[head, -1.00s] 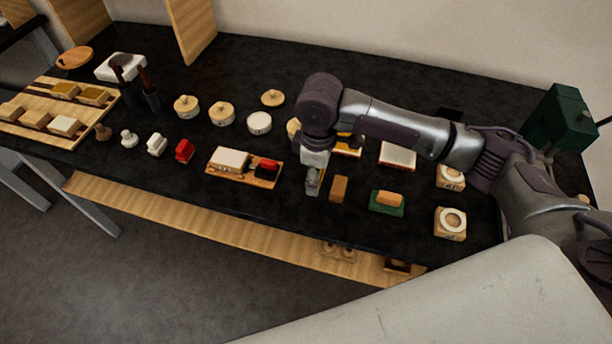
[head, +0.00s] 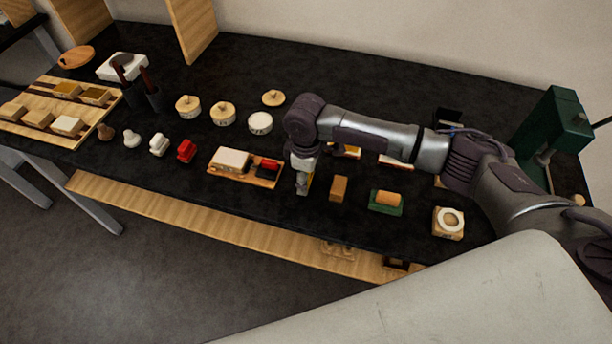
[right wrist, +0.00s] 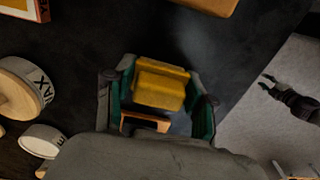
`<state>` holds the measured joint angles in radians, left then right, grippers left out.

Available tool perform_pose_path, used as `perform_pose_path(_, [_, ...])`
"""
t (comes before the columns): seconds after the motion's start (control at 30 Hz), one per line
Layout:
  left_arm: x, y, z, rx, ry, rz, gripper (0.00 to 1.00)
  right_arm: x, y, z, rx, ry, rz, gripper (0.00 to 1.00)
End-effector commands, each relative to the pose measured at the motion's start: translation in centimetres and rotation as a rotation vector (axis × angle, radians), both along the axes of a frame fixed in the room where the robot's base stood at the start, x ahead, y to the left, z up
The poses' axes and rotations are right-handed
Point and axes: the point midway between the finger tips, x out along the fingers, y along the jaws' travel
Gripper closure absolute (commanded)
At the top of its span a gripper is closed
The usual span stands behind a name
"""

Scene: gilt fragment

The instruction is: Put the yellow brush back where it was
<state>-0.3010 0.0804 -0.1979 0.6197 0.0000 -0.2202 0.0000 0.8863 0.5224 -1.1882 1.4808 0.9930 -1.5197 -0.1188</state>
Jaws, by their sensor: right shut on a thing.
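The yellow brush (right wrist: 160,86) is a yellow block with a stepped top, between the green-padded fingers of my right gripper (right wrist: 163,100) in the right wrist view. The gripper is shut on it. In the head view my right gripper (head: 303,184) points down near the front edge of the black bench, between the wooden tray and a brown block; the brush is mostly hidden there. A small orange-brown piece with a dark middle (right wrist: 145,123) shows below the brush in the right wrist view; I cannot tell what it is.
A wooden tray (head: 216,170) with a white block and a red item lies just left of the gripper. A brown block (head: 338,189) and an orange block on a green base (head: 386,201) stand to its right. Round tins (head: 260,123) stand behind. The bench (head: 330,225) is bare in front.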

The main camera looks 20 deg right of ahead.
Motion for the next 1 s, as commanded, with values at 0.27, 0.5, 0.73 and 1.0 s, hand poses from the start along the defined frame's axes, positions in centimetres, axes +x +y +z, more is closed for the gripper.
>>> perform_pose_path(0.27, [0.0,0.0,0.0,0.0,0.0,0.0,0.59,0.0,0.0,-0.2,0.001,0.001,0.0,0.2])
perform_pose_path(0.5, [0.1,0.0,0.0,0.0,-0.001,-0.001,0.59,0.0,0.0,-0.2,0.0,0.0,0.0,0.2])
perform_pose_path(0.73, [0.1,0.0,-0.4,-0.001,-0.001,-0.002,0.59,0.1,0.0,1.6,0.001,-0.003,0.0,0.2])
perform_pose_path(1.0, [0.1,-0.1,-1.5,-0.001,-0.002,-0.003,0.59,0.1,0.0,7.4,0.001,-0.004,0.002,0.2])
